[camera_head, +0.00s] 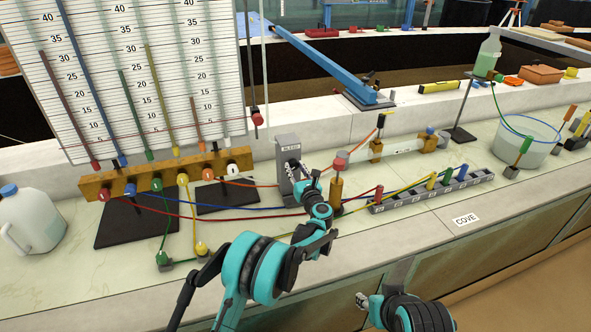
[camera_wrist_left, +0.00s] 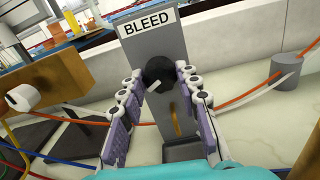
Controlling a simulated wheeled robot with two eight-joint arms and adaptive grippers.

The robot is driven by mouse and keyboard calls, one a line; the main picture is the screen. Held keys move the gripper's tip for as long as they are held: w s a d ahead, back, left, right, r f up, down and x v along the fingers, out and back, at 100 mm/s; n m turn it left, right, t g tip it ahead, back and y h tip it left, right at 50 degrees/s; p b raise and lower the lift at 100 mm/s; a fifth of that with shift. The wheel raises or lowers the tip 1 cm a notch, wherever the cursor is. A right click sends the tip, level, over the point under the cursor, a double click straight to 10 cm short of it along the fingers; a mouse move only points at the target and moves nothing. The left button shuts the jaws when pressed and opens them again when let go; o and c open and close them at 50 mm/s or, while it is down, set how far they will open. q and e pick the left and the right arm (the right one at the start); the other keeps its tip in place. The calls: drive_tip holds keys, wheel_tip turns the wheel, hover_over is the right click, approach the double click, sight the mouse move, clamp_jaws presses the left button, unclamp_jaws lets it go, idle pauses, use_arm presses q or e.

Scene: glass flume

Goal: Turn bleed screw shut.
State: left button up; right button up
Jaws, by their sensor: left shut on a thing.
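The bleed post (camera_head: 288,148) is a grey block labelled BLEED near the middle of the bench. In the left wrist view the post (camera_wrist_left: 152,45) carries a round black bleed screw (camera_wrist_left: 158,70) with a small pale pointer on its front. My left gripper (camera_head: 297,172) reaches the front of the post. In the left wrist view its two fingers (camera_wrist_left: 159,82) stand on both sides of the black screw and are shut on it. The fingers hide the screw in the head view. Part of my right arm with its gripper (camera_head: 363,300) shows at the bottom; its fingers are unclear.
A wooden manifold (camera_head: 150,181) with coloured taps stands left of the post. Coloured tubes cross the bench around it. A wooden block with a red top (camera_head: 337,185) is close on the right, beside a grey rack (camera_head: 405,198). The front ledge is mostly clear.

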use_arm(q)
drive_tip(key=shift+m, duration=0.3)
drive_tip(key=shift+c, duration=0.2)
drive_tip(key=m, duration=0.6)
drive_tip(key=shift+m+b, duration=0.3)
drive_tip(key=m, duration=0.3)
drive_tip(key=shift+m, duration=0.3)
drive_tip(key=m, duration=0.3)
drive_tip(key=shift+m, duration=0.3)
drive_tip(key=m, duration=0.4)
drive_tip(key=shift+m, duration=0.3)
drive_tip(key=shift+m+b, duration=0.3)
drive_tip(key=shift+m, duration=2.2)
drive_tip(key=shift+o, duration=0.2)
drive_tip(key=shift+c, duration=0.2)
